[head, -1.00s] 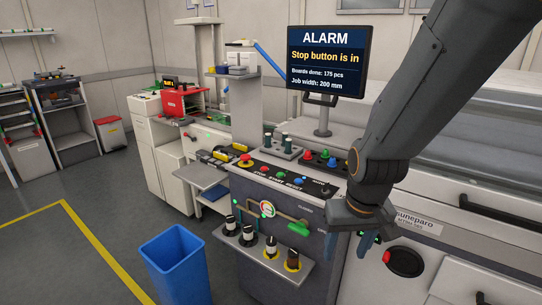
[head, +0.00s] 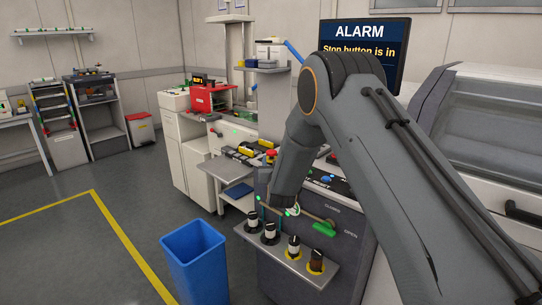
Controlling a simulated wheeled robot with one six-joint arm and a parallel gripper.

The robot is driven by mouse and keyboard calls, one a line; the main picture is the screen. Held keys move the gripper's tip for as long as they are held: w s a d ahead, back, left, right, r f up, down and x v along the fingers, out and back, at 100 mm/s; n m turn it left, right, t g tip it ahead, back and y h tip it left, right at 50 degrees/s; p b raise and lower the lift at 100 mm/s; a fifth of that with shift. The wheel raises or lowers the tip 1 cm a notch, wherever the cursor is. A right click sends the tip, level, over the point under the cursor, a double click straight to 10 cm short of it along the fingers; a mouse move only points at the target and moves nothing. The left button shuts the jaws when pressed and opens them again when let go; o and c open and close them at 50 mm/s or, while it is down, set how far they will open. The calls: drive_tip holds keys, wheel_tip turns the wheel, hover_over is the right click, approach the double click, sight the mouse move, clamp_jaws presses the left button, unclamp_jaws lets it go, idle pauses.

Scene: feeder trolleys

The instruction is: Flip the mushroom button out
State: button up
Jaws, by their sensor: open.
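The red mushroom button (head: 271,153) shows at the left end of the sloped control panel, just left of my arm. A yellow collar was visible under it earlier; the arm's edge crowds it now. My gripper (head: 270,208) points down in front of the cabinet, below and close to the button in the picture. Its thin fingertips are apart with nothing seen between them. I cannot tell its distance from the panel. The screen (head: 358,40) reads "ALARM" and "Stop button is in"; my arm hides its lower part.
A green-handled lever (head: 324,229) sticks out from the cabinet front. A blue bin (head: 195,262) stands at the lower left. My arm covers much of the panel. Open floor lies to the left.

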sight(272, 154)
drive_tip(key=shift+w+a+f+t, duration=0.1)
drive_tip(key=shift+w+a+t, duration=0.2)
drive_tip(key=shift+a, duration=0.2)
drive_tip(key=shift+w, duration=0.3)
drive_tip(key=shift+w+a+p, duration=0.25)
drive_tip(key=shift+w+p, duration=0.1)
drive_tip(key=shift+w, duration=1.4)
drive_tip(key=shift+w+a+p, duration=0.2)
drive_tip(key=shift+w+p, duration=0.1)
drive_tip(key=shift+w, duration=1.45)
